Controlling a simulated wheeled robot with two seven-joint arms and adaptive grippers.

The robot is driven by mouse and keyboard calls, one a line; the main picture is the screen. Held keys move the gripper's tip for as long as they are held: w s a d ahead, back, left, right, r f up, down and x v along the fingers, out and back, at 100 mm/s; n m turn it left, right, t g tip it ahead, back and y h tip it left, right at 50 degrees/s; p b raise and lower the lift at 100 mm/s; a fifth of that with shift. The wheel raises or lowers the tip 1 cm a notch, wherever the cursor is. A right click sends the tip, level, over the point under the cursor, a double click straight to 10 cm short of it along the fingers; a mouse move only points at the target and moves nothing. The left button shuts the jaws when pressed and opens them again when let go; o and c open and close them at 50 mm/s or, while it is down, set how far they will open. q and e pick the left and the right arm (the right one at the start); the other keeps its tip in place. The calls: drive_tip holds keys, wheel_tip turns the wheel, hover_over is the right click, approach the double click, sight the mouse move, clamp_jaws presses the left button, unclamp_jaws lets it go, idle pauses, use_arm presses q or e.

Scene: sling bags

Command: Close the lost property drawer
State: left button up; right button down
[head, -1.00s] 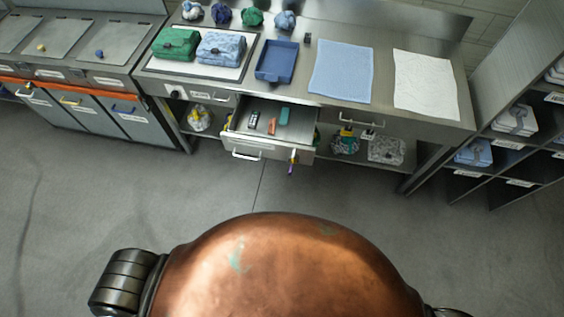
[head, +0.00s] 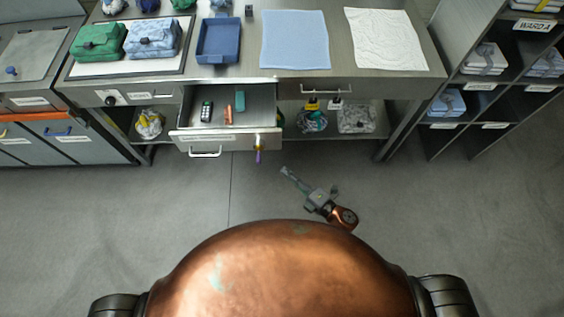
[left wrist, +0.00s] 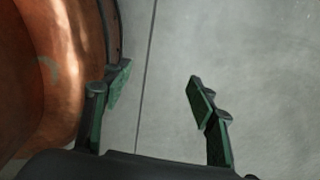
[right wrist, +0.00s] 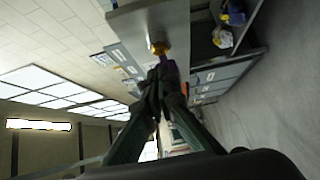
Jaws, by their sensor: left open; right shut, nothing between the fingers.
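The lost property drawer (head: 226,142) stands pulled out under the steel counter in the head view, with a bar handle (head: 206,154) on its front. Inside lie a dark handset-like item (head: 206,111), an orange item (head: 228,115) and a green item (head: 240,100). My left gripper (left wrist: 158,82) is open and empty above the floor.
The counter holds green and blue folded bundles (head: 98,41), a blue tray (head: 203,59), a blue cloth (head: 295,40) and a white cloth (head: 387,40). Bagged items (head: 356,119) sit on the lower shelf. Cubby shelves (head: 510,100) stand at right. The floor before the drawer is clear.

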sight(263, 142)
drive_tip(key=x, duration=0.3)
drive_tip(key=w+d+b+x, duration=0.1)
drive_tip(key=x, duration=0.7)
drive_tip(key=shift+w+d+f, duration=0.1)
drive_tip(key=shift+w+d, duration=0.15)
drive_tip(key=shift+w, duration=0.5)
drive_tip(key=shift+w+d, duration=0.1)
